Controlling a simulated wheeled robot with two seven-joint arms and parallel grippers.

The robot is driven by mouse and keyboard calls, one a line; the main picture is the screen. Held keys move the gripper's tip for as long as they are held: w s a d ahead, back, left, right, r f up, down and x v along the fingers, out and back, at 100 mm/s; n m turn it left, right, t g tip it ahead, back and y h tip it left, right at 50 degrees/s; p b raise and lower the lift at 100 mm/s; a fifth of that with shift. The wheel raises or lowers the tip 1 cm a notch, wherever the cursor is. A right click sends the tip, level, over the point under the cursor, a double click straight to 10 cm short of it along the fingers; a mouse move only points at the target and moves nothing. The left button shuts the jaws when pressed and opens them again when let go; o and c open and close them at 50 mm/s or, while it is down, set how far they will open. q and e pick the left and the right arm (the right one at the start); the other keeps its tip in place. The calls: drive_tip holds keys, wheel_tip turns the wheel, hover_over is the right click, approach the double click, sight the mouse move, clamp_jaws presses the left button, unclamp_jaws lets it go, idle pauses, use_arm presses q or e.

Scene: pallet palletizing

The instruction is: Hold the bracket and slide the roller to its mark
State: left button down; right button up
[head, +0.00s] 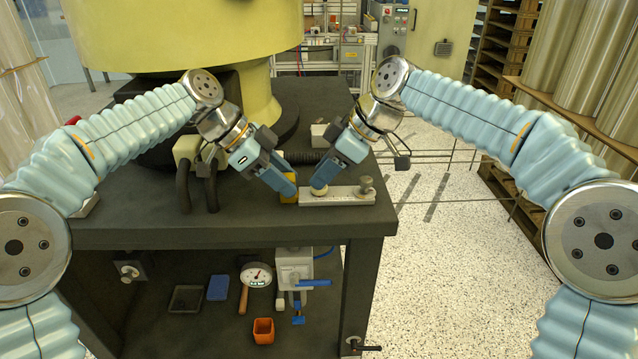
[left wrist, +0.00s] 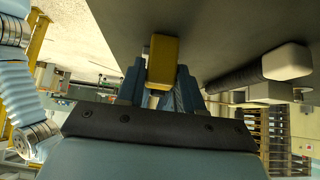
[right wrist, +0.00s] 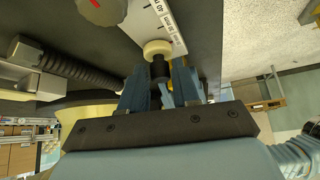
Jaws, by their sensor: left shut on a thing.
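A pale metal strip with a printed scale (head: 345,197) lies on the dark bench near its front right edge. A yellow block (head: 289,199), seemingly the bracket's grip, is at its left end. My left gripper (head: 290,190) is shut on this block, which also shows between the fingers in the left wrist view (left wrist: 163,60). A cream roller (right wrist: 157,50) with a dark stem sits at the scale strip in the right wrist view. My right gripper (right wrist: 158,80) has its fingers on either side of the stem; whether they grip it is unclear.
A round metal knob (head: 366,185) stands at the strip's right end. A dark ribbed hose with a pale end block (head: 320,130) lies behind. A large yellow machine (head: 190,35) stands on the bench. Bare bench top (head: 130,218) is at front left.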

clamp_jaws()
drive_tip(key=shift+d, duration=1.35)
drive_tip(key=shift+o, duration=2.4)
unclamp_jaws()
drive_tip(key=v, duration=1.2)
